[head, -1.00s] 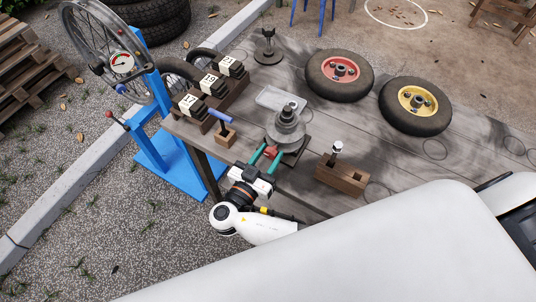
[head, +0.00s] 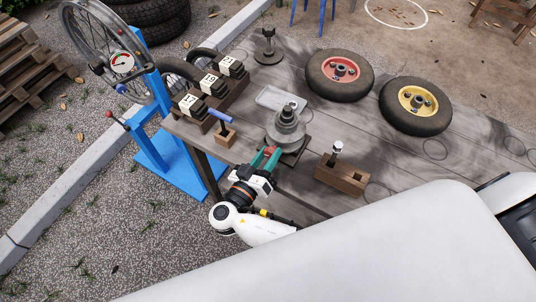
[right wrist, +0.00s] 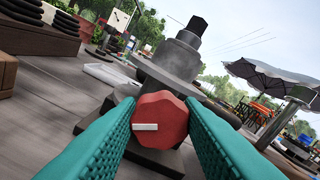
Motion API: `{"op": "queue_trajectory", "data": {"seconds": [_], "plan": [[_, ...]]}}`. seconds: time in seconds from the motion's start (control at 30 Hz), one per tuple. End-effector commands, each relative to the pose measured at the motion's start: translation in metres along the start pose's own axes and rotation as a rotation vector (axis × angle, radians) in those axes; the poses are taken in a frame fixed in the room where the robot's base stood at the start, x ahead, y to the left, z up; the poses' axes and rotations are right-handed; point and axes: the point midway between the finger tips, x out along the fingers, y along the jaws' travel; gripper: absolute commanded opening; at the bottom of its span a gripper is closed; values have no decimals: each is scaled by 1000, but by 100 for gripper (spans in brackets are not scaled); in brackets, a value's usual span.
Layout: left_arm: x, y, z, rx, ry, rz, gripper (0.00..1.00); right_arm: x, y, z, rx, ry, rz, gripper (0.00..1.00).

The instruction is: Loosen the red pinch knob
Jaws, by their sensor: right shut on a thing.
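The red pinch knob (right wrist: 160,121) is a faceted red cap with a white mark on its left side. It sits low on the near side of a grey stepped metal fixture (head: 286,128) with a dark square top, also in the right wrist view (right wrist: 175,62). My right gripper (head: 268,155) reaches in from the table's front edge. Its two green fingers, large in the right wrist view (right wrist: 160,130), are shut on the knob from left and right. The knob's face shows between them. My left gripper is not in view.
A wooden block with a hammer-like blue-handled tool (head: 222,117) stands left of the fixture. A slotted wooden block (head: 341,175) stands to the right. Two wheels (head: 340,75) (head: 415,105) lie further right.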

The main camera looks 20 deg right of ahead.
Motion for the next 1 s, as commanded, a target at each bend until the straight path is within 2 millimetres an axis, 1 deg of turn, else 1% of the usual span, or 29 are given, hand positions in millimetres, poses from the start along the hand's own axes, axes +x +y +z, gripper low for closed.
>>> {"op": "queue_trajectory", "data": {"seconds": [0.7,1.0], "plan": [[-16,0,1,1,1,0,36,0,1,1,-678,-1,1,11],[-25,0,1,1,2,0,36,0,2,0,-913,-1,1,11]]}}
